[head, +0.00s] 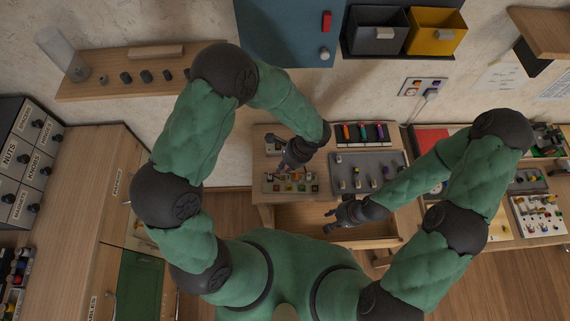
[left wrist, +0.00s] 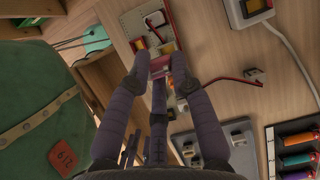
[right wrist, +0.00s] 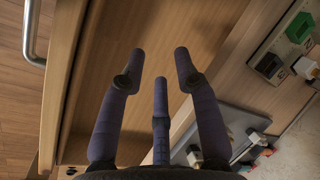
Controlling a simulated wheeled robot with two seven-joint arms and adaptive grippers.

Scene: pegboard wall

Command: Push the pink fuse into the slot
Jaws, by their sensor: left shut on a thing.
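My left gripper (head: 288,168) is over the left part of the workbench. In the left wrist view its fingers (left wrist: 160,65) are shut on a small pink piece, the pink fuse (left wrist: 158,73). The fuse is largely covered by the fingers. Just beyond the fingertips is a light board (left wrist: 135,20) with red, yellow and green parts. I cannot tell whether the fuse touches a slot, and the slot itself cannot be made out. My right gripper (head: 337,213) is open and empty over the open drawer; its spread fingers (right wrist: 158,62) show in the right wrist view.
The open drawer (head: 318,230) sticks out at the bench front. A grey tray (head: 345,160) with small parts lies right of my left gripper. A rack of coloured cylinders (head: 367,134) stands behind.

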